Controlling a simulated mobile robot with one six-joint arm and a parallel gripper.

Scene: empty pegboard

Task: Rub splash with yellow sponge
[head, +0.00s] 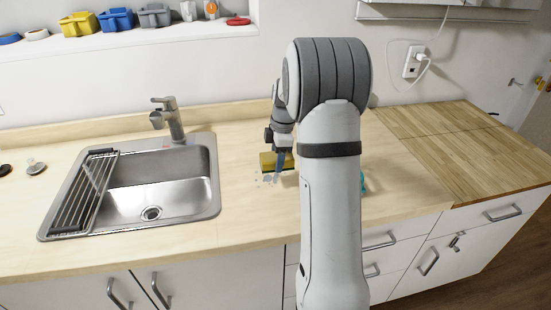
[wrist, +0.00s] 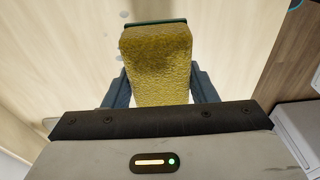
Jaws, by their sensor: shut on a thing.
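The yellow sponge (wrist: 157,62) is held between the two fingers of my gripper (wrist: 160,90) in the wrist view, with a dark green edge at its far end. In the head view the sponge (head: 268,161) is beside the blue-grey finger of my gripper (head: 280,165), low over the counter to the right of the sink. The splash (head: 262,180) shows as small pale bluish spots on the wooden counter just below and around the sponge. Part of it is hidden by the gripper. I cannot tell whether the sponge touches the counter.
A steel sink (head: 205,200) with a faucet (head: 168,118) and a drying rack (head: 80,195) lies to the left. A teal object (head: 362,182) is mostly hidden behind my arm. Coloured caddies (head: 115,19) stand on the shelf. A wooden board surface (head: 470,150) is clear at right.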

